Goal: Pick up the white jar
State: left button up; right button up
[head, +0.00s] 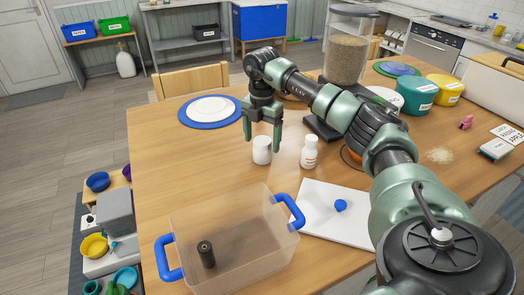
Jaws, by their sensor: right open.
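The white jar (262,151) stands upright on the wooden table, left of a white bottle. My right gripper (263,145) points down at the jar, with its green fingers apart. One finger shows left of the jar and above it, the other at its right side. I cannot tell whether either finger touches the jar. My left gripper does not show.
A white bottle (309,152) stands close on the right. A clear bin (218,265) with blue handles and a dark cylinder (206,254) in it is in front. A white board (328,222) lies beside it. A blue plate (190,112) lies behind left.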

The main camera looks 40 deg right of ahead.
aim_at(262, 149)
notch_tip(262, 149, down, 4)
jog(key=shift+d+p, duration=0.1)
jog(key=shift+p, duration=0.3)
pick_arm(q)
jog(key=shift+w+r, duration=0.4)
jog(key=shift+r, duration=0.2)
pick_arm(e)
jog(key=shift+f, duration=0.25)
jog(key=c, duration=1.5)
jog(key=shift+r, duration=0.1)
